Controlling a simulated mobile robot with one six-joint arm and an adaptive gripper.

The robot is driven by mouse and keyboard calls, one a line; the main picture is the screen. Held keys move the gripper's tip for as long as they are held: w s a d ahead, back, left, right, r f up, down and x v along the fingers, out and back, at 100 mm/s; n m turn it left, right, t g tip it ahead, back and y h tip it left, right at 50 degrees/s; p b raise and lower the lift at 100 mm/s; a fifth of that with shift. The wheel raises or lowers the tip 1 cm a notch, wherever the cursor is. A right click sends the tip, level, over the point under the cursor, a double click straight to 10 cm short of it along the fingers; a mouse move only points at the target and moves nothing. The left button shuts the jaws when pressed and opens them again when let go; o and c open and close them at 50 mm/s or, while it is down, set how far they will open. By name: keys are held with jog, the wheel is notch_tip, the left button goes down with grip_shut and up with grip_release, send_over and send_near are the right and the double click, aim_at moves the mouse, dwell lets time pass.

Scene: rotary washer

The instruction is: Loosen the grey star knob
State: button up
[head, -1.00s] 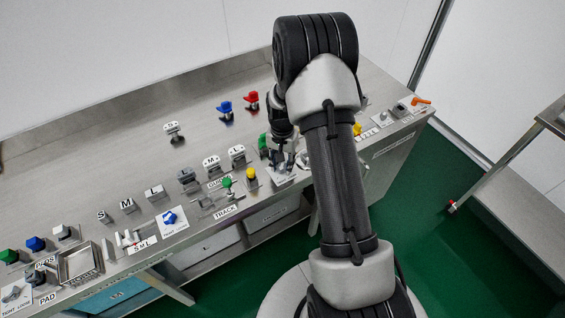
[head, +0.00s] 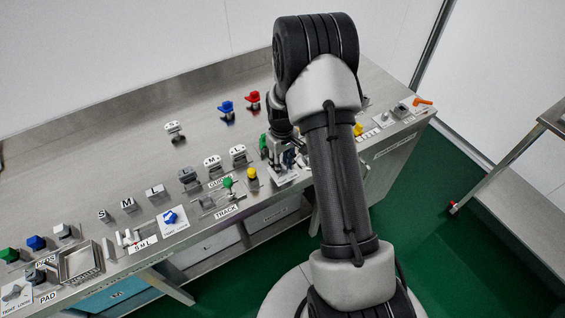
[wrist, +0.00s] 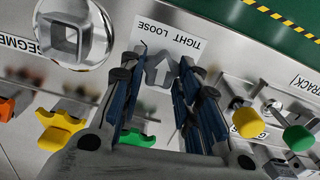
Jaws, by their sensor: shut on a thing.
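In the head view my gripper (head: 284,164) is low over the front part of the bench, partly behind my arm; the knob cannot be made out there.
The bench's back area (head: 110,145) is mostly clear.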

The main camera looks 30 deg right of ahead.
jog(key=n, duration=0.4)
jog(key=shift+a+n, duration=0.1)
jog(key=shift+n, duration=0.2)
jog(key=n, duration=0.4)
jog(key=shift+s+n, duration=0.1)
jog(key=shift+n, duration=0.2)
jog(key=o, duration=1.1)
jog(key=shift+c, duration=0.2)
notch_tip(320, 180, up, 12)
dwell(0.4)
